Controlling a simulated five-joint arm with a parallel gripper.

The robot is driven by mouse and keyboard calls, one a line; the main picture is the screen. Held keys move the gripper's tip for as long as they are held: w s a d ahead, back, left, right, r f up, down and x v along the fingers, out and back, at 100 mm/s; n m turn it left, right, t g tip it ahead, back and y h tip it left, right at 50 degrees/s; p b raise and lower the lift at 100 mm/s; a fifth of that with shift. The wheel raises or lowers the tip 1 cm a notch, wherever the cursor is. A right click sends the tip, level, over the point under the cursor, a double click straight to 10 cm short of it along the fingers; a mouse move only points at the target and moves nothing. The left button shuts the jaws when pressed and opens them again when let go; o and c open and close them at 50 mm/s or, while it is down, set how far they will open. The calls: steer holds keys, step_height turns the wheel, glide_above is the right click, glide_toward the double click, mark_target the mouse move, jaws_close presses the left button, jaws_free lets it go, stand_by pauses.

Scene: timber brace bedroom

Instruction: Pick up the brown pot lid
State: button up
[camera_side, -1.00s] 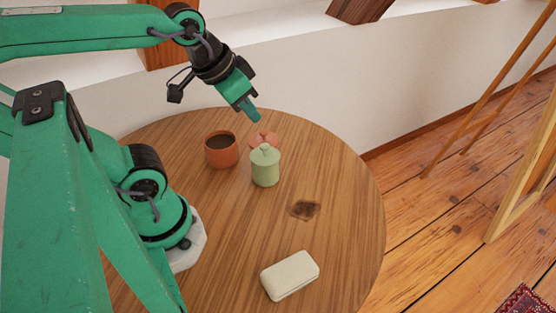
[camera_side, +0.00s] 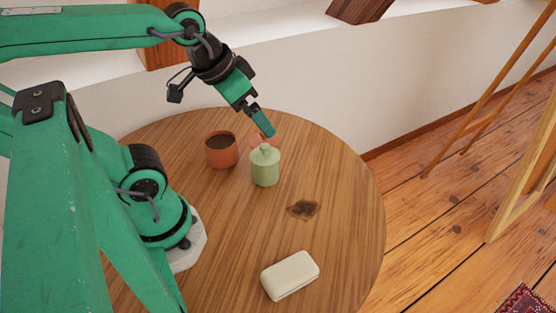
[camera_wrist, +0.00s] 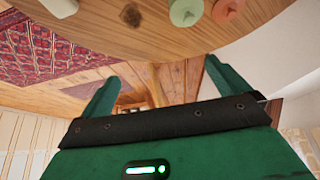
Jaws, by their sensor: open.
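The brown pot lid (camera_side: 256,139) is terracotta-coloured and lies on the round table behind the green lidded jar, which hides part of it. A finger of my gripper also covers part of it in the side view. In the wrist view the lid (camera_wrist: 228,10) shows at the top edge, with its knob visible. The brown pot (camera_side: 221,152) stands to the left, without a lid and dark inside. My gripper (camera_side: 263,123) is above the far part of the table, near the lid in the side view. Its two fingers (camera_wrist: 158,88) are spread with nothing between them.
The green jar (camera_side: 265,169) stands close in front of the lid. A cream rounded block (camera_side: 290,275) lies near the table's front. A dark knot marks the wooden tabletop (camera_side: 345,200), which is clear on the right. A white wall (camera_side: 330,95) rises behind.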

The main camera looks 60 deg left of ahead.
steer(key=n+g, duration=0.6)
steer(key=n, duration=0.5)
glide_above(264, 136)
steer(key=a, duration=0.1)
step_height(264, 136, down, 16)
steer(key=shift+w+a+f, duration=0.1)
steer(key=shift+w, duration=0.05)
steer(key=shift+a+f, duration=0.2)
steer(key=shift+w+d+f, duration=0.1)
steer(key=shift+d+f, duration=0.05)
steer(key=shift+f, duration=1.8)
steer(key=shift+d+f, duration=0.1)
steer(key=shift+f, duration=1.85)
steer(key=shift+c, duration=0.2)
steer(key=c, duration=0.8)
